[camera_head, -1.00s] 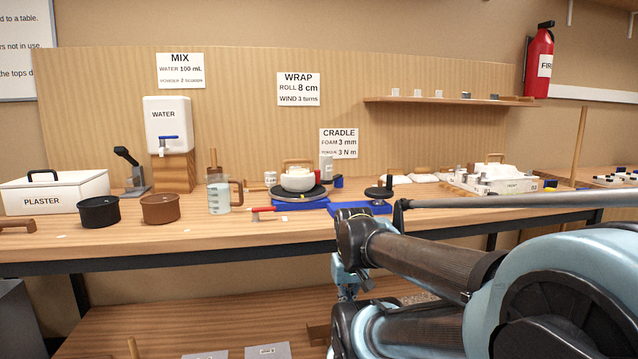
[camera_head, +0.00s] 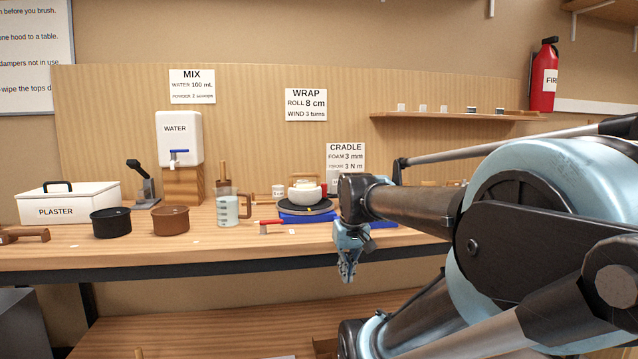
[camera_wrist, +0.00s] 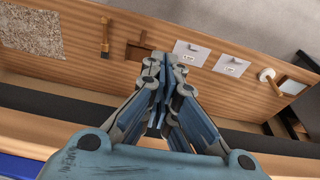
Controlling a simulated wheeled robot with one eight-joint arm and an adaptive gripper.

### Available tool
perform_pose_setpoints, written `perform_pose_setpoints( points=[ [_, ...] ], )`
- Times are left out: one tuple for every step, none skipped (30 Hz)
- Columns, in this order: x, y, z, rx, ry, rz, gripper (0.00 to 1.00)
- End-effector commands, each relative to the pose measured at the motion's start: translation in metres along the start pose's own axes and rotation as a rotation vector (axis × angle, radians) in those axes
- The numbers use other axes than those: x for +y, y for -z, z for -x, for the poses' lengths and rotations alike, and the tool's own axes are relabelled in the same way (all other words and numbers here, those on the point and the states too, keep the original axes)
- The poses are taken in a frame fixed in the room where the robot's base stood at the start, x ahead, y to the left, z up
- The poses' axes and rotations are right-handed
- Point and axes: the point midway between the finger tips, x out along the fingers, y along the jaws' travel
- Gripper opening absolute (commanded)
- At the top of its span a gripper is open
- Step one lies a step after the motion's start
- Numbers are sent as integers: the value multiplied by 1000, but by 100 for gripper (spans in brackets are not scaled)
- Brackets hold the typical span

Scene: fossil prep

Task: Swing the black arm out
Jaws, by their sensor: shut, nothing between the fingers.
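My gripper (camera_head: 347,270) hangs pointing down in front of the bench's front edge. It is shut and empty; its fingers meet in the wrist view (camera_wrist: 165,75). A black angled arm on a grey stand (camera_head: 142,178) stands on the bench beside the plaster box, far left of my gripper. I cannot tell if this is the task's black arm. A second blue base (camera_head: 384,223) is mostly hidden behind my arm.
The bench holds a plaster box (camera_head: 66,207), a black pot (camera_head: 110,222), a brown pot (camera_head: 170,219), a clear jug (camera_head: 228,210) and a red-handled tool (camera_head: 266,225). Labelled grey plates (camera_wrist: 231,65) and a brush (camera_wrist: 105,38) lie on the lower shelf.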

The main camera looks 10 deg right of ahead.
Motion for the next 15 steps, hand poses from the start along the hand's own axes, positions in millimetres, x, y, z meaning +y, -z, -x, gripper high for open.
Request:
perform_pose_setpoints(
  points=[
    [1,15,10,3,3,8,0],
    [1,23,16,4,5,14,0],
    [1,34,23,6,8,22,0],
    [1,41,28,8,10,29,0],
    [1,49,33,9,12,34,0],
    [1,59,39,12,14,41,0],
    [1,66,44,13,16,47,0],
    [0,73,48,15,18,54,0],
    [0,83,54,17,20,62,0],
    [0,90,59,19,22,67,0],
    [1,98,63,20,24,72,0],
    [1,108,68,23,26,79,0],
    [0,116,73,25,27,85,0],
    [0,124,77,27,29,92,0],
    [1,134,83,29,31,100,0]
  ],
)
